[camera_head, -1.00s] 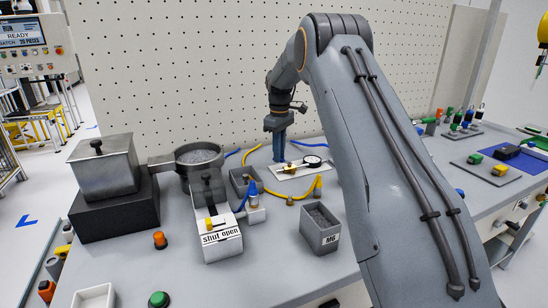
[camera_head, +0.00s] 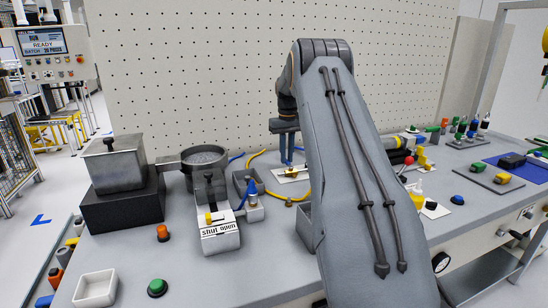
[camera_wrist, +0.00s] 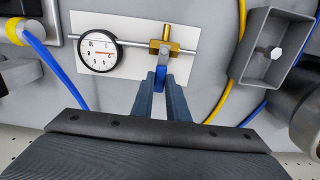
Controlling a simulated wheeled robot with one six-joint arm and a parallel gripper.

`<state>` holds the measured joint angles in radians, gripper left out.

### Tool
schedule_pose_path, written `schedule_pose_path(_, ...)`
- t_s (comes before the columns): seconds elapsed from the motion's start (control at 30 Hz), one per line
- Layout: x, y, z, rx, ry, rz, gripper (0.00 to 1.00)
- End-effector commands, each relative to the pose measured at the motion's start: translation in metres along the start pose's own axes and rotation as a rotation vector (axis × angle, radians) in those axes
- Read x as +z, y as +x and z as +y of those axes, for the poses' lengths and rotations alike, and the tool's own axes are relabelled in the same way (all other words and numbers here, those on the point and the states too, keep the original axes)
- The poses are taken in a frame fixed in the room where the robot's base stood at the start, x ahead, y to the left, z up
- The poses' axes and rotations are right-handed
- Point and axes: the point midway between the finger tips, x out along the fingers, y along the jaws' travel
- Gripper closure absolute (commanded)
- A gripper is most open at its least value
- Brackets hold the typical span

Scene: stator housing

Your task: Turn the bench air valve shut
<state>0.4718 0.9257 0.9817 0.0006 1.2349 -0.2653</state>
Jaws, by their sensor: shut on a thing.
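The brass air valve (camera_wrist: 165,47) sits on a thin pipe over a white plate (camera_wrist: 88,20), beside a round dial gauge (camera_wrist: 100,51). Its lever has a blue end (camera_wrist: 160,76) and lies across the pipe, pointing toward my gripper in the wrist view. My gripper (camera_wrist: 164,88) is shut on this blue end. In the head view my gripper (camera_head: 286,152) points down at the white plate (camera_head: 283,179). My arm hides the gauge there, and the valve is too small to make out well.
A box marked "shut open" (camera_head: 219,240) with a yellow knob stands left of the plate. Blue and yellow hoses (camera_wrist: 233,75) run close to the valve. A grey bin (camera_wrist: 268,48) stands right of it in the wrist view. A perforated panel (camera_head: 190,70) rises behind.

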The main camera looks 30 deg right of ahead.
Motion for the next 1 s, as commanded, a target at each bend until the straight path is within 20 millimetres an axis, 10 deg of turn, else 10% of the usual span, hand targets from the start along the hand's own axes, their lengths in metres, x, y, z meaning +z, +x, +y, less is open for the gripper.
schedule_pose_path(0.43, 0.000, -0.002, 0.006, 0.002, 0.018, 0.004, 1.00)
schedule_pose_path(0.47, 0.000, -0.002, 0.006, 0.002, 0.018, 0.004, 0.81)
schedule_pose_path(0.57, 0.000, -0.002, 0.005, 0.002, 0.016, 0.003, 0.67)
schedule_pose_path(1.0, -0.001, -0.014, 0.003, 0.002, 0.013, 0.004, 0.67)
